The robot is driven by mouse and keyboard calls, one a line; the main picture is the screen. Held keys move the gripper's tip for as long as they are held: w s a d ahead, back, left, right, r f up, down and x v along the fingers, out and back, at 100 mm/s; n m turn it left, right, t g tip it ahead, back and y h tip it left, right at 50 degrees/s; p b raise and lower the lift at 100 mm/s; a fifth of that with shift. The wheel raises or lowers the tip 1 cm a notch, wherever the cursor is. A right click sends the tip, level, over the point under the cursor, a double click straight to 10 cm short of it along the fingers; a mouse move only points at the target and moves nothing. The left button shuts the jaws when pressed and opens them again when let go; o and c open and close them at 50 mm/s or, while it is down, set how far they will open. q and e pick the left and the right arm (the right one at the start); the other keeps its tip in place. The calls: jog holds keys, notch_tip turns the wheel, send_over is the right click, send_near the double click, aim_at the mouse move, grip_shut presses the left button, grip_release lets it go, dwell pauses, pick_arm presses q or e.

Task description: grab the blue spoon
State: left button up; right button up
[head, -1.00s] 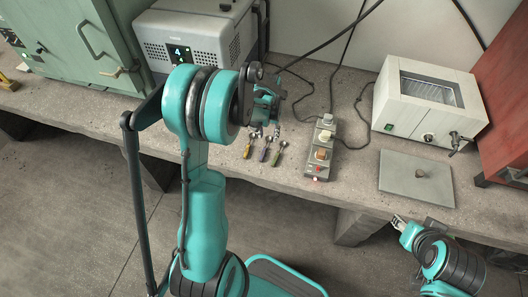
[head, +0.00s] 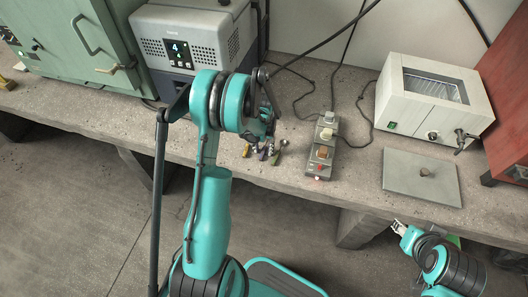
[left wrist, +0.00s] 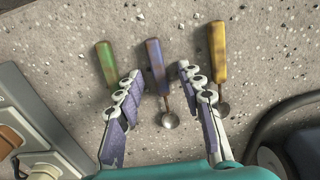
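The blue spoon (left wrist: 155,62), with a worn blue-purple handle and a metal bowl, lies on the concrete bench between a green-handled spoon (left wrist: 105,62) and a yellow-handled spoon (left wrist: 217,50). My left gripper (left wrist: 159,76) is open, its two fingers on either side of the blue spoon and apart from its handle. In the head view the blue spoon's handle (head: 263,154) shows just below my left gripper (head: 268,143), whose arm hides part of the spoons. My right gripper (head: 398,227) is low at the right, off the bench front; its finger opening is unclear.
A power strip (head: 322,155) with plugs lies right of the spoons. A grey plate (head: 420,180) with a knob and a white heater box (head: 425,100) stand further right. A grey device (head: 190,40) with a display stands behind my left arm. Cables cross the back.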

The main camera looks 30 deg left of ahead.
pick_arm(q)
jog(key=shift+r, duration=0.1)
grip_shut()
jog(key=shift+r, duration=0.1)
